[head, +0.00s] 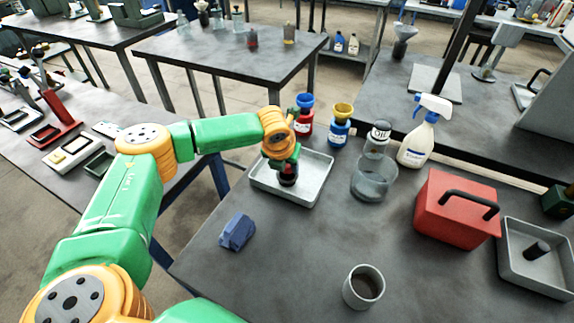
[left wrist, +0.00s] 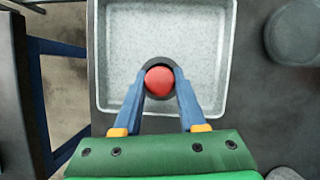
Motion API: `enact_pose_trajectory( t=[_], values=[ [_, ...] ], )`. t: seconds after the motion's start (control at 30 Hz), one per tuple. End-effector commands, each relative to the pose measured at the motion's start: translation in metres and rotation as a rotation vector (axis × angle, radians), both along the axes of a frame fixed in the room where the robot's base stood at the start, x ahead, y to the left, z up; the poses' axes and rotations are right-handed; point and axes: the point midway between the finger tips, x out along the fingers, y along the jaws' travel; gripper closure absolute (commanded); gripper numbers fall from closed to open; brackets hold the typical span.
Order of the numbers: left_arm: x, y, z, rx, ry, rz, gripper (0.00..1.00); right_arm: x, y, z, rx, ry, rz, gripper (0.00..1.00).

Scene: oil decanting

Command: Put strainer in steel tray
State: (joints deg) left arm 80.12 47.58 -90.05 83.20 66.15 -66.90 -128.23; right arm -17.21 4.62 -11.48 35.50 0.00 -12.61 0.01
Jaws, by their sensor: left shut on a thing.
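The steel tray (head: 317,168) is a shallow, square, light-grey pan near the table's far left edge. In the left wrist view the tray (left wrist: 205,45) fills the top middle. My left gripper (head: 287,166) points down over the tray. Its blue fingers (left wrist: 160,76) are shut on a small dark round piece with a red ball-like top, which I take to be the strainer (left wrist: 158,82). The strainer (head: 288,179) is inside the tray's outline, near the side closest to the gripper's base. Whether it touches the tray floor I cannot tell. My right gripper is out of view.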

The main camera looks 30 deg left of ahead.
Motion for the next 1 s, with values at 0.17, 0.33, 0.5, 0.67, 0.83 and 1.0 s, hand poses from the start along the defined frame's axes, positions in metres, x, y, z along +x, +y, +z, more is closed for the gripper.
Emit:
enact_pose_trajectory(
  t=[0.17, 0.33, 0.5, 0.67, 0.83, 1.0],
  values=[
    [0.000, 0.000, 0.001, -0.001, 0.000, 0.001, 1.00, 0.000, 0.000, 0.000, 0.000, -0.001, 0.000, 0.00],
    [0.000, 0.000, -0.001, 0.000, 0.000, 0.001, 0.35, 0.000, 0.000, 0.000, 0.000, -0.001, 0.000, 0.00],
    [0.000, 0.000, -0.001, 0.000, 0.000, 0.001, 0.30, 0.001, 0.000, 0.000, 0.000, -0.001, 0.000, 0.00],
    [0.000, 0.000, 0.001, -0.001, -0.001, 0.001, 0.30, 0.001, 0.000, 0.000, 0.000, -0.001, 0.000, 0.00],
    [-0.013, -0.002, 0.033, -0.001, -0.005, -0.001, 0.30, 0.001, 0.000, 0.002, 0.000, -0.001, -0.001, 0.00],
    [-0.031, -0.006, 0.078, -0.002, -0.006, 0.000, 0.30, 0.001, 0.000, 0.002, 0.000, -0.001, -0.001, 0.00]
  ],
)
